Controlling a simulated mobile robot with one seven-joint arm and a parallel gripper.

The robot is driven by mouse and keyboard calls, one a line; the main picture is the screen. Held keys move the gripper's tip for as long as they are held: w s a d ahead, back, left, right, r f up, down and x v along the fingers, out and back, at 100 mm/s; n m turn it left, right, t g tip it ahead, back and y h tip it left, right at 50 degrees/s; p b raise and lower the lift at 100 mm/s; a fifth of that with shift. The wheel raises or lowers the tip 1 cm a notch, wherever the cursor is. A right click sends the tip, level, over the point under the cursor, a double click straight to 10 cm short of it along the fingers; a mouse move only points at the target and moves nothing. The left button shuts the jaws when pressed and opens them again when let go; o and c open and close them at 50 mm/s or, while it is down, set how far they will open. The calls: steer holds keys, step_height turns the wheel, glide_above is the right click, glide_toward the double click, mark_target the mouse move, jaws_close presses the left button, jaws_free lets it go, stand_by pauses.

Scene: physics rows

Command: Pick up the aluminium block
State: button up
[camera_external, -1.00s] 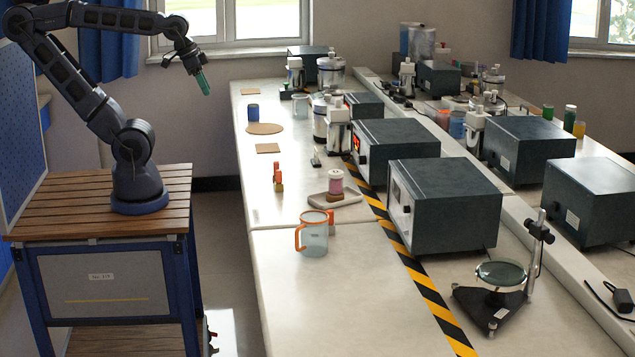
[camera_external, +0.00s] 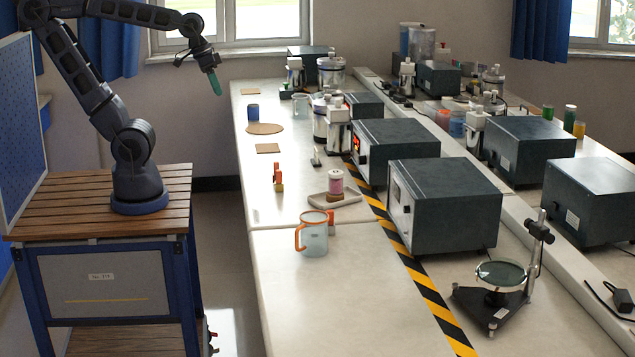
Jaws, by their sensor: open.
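My gripper (camera_external: 214,82) is raised in the air at the upper left, to the left of the long bench and well clear of it. It points down and has a green part at its tip. The jaws are open, though the gap is too small to see. I cannot pick out the aluminium block with certainty. A small grey metallic piece (camera_external: 316,158) stands on the bench near the striped tape, too small to identify.
The pale bench (camera_external: 281,260) holds a clear jug with an orange rim (camera_external: 312,236), red and orange blocks (camera_external: 278,178), a tray (camera_external: 321,201) with a pink jar (camera_external: 336,184), a blue can (camera_external: 253,112) and a brown round mat (camera_external: 265,129). Dark box-shaped instruments (camera_external: 447,202) stand to the right.

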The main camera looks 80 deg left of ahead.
steer(key=w+d+f+n+g+h, duration=0.25)
steer(key=w+d+n, duration=0.2)
steer(key=w, duration=0.65)
steer(key=n+g, duration=0.2)
steer(key=n, duration=0.9)
glide_above(330, 224)
steer(key=a, duration=0.4)
steer(key=shift+h, duration=0.45)
steer(key=f, duration=3.1)
steer(key=shift+w, duration=0.35)
steer(key=x, duration=0.2)
steer(key=d+x, duration=0.1)
steer(key=x, duration=0.1)
steer(key=shift+s, duration=0.15)
steer(key=shift+d+f, duration=0.25)
steer(key=shift+f, duration=0.25)
steer(key=c, duration=1.1)
